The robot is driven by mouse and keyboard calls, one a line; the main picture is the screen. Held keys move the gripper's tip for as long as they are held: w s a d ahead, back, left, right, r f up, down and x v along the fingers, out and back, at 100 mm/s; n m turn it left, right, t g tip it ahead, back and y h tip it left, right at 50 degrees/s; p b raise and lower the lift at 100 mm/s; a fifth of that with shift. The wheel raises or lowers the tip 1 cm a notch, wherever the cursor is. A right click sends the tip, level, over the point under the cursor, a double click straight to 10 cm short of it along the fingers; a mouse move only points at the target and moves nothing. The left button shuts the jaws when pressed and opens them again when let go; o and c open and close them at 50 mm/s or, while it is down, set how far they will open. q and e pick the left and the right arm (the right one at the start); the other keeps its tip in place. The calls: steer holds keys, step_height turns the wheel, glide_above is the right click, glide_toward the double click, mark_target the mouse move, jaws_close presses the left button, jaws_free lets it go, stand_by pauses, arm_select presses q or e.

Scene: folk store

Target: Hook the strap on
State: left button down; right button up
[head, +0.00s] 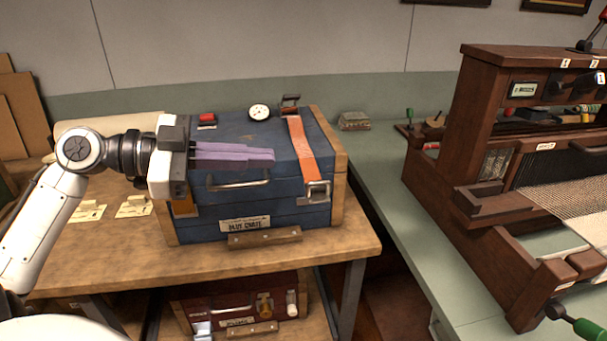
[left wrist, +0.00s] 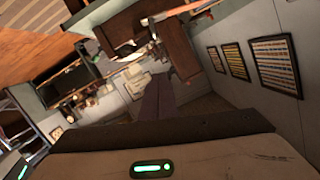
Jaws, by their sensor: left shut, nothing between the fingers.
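An orange strap (head: 301,143) lies over the lid of the blue crate (head: 262,212) near its right end and hangs down the front. A metal buckle or ring (head: 317,192) is at the strap's lower end; I cannot tell whether it is caught on anything. My left gripper (head: 273,158) has purple fingers, shut and empty, pointing right in front of the crate's upper part, left of the strap. Its fingers (left wrist: 158,100) also show in the left wrist view, where neither crate nor strap is seen. My right gripper is not in view.
The crate stands on a wooden table (head: 345,240) with a round dial (head: 259,112) and red block (head: 207,119) on top. A dark red crate (head: 240,308) sits below.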

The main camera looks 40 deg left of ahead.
arm_select(q)
steer(key=w+d+f+p, duration=0.1)
steer(key=w+d+f, duration=0.3)
steer(key=w, duration=0.3)
steer(key=shift+w+f, duration=0.3)
steer(key=shift+f, duration=0.5)
steer(key=shift+f, duration=0.1)
